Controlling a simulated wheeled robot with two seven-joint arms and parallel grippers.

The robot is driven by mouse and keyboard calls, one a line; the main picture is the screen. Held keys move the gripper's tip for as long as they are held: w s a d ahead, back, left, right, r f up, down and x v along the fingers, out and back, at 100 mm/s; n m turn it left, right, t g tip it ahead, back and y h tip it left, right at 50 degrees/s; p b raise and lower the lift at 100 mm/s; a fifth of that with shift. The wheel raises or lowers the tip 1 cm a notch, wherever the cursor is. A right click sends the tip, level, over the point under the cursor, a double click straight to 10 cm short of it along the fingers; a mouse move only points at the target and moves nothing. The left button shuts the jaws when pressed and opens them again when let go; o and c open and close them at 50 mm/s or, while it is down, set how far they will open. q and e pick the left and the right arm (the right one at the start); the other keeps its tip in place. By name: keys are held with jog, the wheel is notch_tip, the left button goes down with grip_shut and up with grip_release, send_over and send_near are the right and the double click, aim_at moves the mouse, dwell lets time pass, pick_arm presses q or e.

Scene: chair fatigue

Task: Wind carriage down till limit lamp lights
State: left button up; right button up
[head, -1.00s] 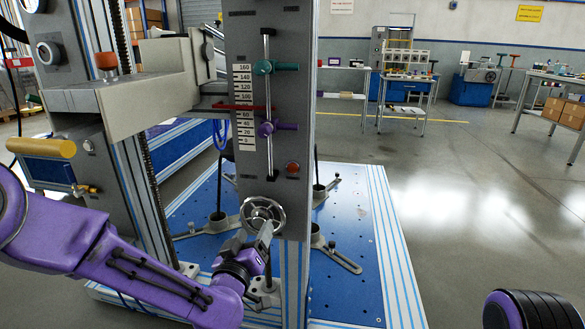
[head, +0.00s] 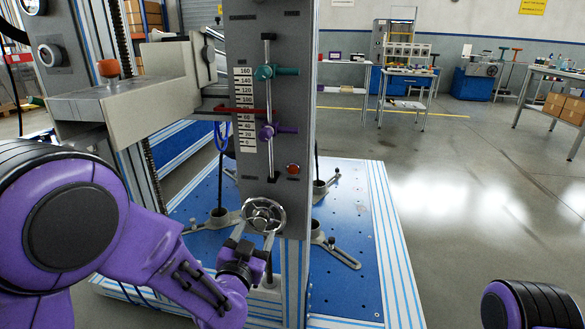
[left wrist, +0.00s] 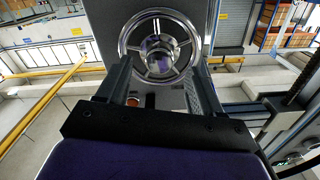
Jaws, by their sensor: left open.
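The metal handwheel (head: 263,214) is on the lower front of the grey column. My left gripper (head: 257,230) is just below it with fingers open. In the left wrist view, the fingers stand on either side of the handwheel (left wrist: 160,46); contact with its rim cannot be told. The red pointer (head: 238,109) lies between the 60 and 80 marks of the white scale (head: 245,110). A round red lamp (head: 293,169) is right of the scale's lower end; I cannot tell whether it is lit. The grey carriage arm (head: 150,98) reaches left from the column. My right gripper is out of view.
A teal clamp (head: 265,72) and a purple clamp (head: 268,131) sit on the vertical rod beside the scale. The blue base plate (head: 345,240) bears several metal clamp feet. Open floor (head: 460,220) lies to the right, with workbenches farther back.

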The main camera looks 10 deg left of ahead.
pick_arm(q)
jog(key=shift+d+r+m, duration=0.1)
jog(key=shift+m, duration=0.6)
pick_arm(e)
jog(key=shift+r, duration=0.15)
